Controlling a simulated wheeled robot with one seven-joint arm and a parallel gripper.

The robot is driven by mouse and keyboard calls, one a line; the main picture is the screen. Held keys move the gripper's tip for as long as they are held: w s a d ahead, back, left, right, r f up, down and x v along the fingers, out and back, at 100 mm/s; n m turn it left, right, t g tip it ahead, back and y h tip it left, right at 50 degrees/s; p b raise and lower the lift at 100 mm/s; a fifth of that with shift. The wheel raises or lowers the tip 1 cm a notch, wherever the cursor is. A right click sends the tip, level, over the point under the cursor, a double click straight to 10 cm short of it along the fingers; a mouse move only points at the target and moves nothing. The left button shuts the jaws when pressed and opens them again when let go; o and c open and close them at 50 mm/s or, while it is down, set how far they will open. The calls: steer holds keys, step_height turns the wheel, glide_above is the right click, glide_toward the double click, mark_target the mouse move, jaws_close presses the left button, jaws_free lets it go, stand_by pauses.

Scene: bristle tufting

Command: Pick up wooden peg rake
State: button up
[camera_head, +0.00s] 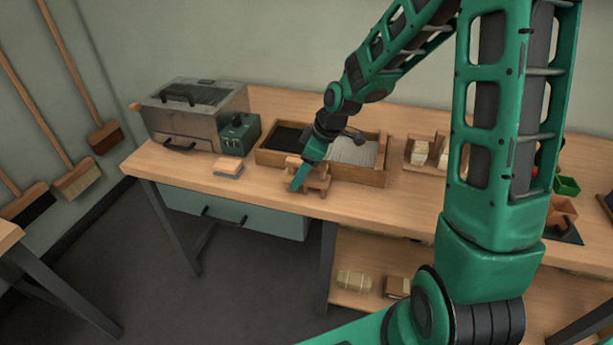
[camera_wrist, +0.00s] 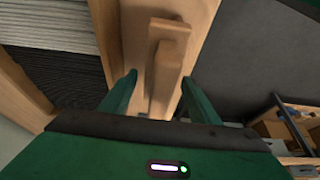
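The wooden peg rake appears to be the small pale wooden piece (camera_head: 320,181) on the bench just in front of the divided tray. Its legs or pegs are hard to make out in the head view. My gripper (camera_head: 296,186) points down at it and covers part of it. In the wrist view, my gripper (camera_wrist: 160,82) has its two green fingers spread, one on each side of an upright wooden part (camera_wrist: 165,62). A gap shows on the left of that part; contact on the right cannot be told.
The wooden tray (camera_head: 376,179) with dark and grey fills stands right behind the piece. A metal box (camera_head: 190,125), a green control unit (camera_head: 237,134) and a small block (camera_head: 228,168) are to the left. Wooden holders (camera_head: 425,160) stand right. The bench's front edge is close.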

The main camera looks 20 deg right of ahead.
steer(key=c, duration=1)
steer(key=shift+r, duration=0.15)
